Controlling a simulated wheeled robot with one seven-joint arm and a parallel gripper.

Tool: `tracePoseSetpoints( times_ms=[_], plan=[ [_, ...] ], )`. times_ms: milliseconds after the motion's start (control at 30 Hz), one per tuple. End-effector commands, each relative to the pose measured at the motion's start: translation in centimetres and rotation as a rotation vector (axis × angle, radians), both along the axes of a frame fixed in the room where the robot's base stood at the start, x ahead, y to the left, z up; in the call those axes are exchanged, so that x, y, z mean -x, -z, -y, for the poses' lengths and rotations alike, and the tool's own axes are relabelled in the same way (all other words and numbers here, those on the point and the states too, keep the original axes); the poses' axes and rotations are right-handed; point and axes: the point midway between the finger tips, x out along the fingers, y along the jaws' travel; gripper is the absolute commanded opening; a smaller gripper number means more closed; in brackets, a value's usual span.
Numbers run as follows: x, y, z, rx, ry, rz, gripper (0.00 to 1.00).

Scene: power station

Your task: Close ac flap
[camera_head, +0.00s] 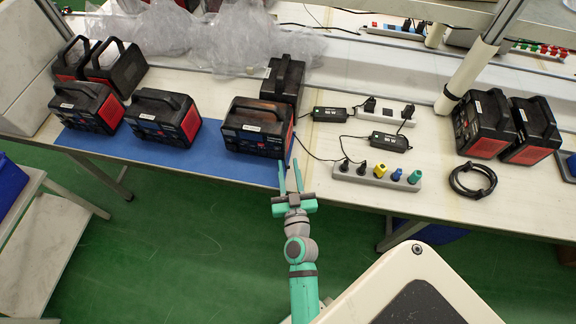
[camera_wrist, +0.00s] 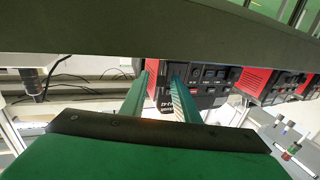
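A black and red power station (camera_head: 255,128) stands on the blue mat near the table's front edge, its handle on top. Its front panel with buttons and ports also shows in the wrist view (camera_wrist: 212,76). I cannot make out the AC flap or whether it is open. My gripper (camera_head: 289,166) is just in front of this station's front right corner, at the table edge. In the wrist view its two green fingers (camera_wrist: 162,92) are apart with nothing held between them. The right finger overlaps part of the panel, so contact is unclear.
More power stations stand left (camera_head: 166,117), behind (camera_head: 284,80) and far right (camera_head: 484,124). A power strip with coloured plugs (camera_head: 377,178), black adapters (camera_head: 388,142) and a coiled cable (camera_head: 472,181) lie right. Plastic wrap (camera_head: 240,35) lies behind.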

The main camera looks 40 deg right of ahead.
Motion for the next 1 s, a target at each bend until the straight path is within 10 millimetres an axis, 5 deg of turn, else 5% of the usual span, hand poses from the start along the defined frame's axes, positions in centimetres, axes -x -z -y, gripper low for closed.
tracePoseSetpoints(
  times_ms=[433, 600, 1000],
  plan=[
    [-0.78, -0.01, 0.47, 0.000, -0.001, 0.000, 0.28],
    [-0.77, -0.01, 0.47, 0.000, 0.000, 0.000, 0.00],
    [-0.56, 0.15, 0.53, -0.002, 0.016, -0.003, 0.00]
  ],
)
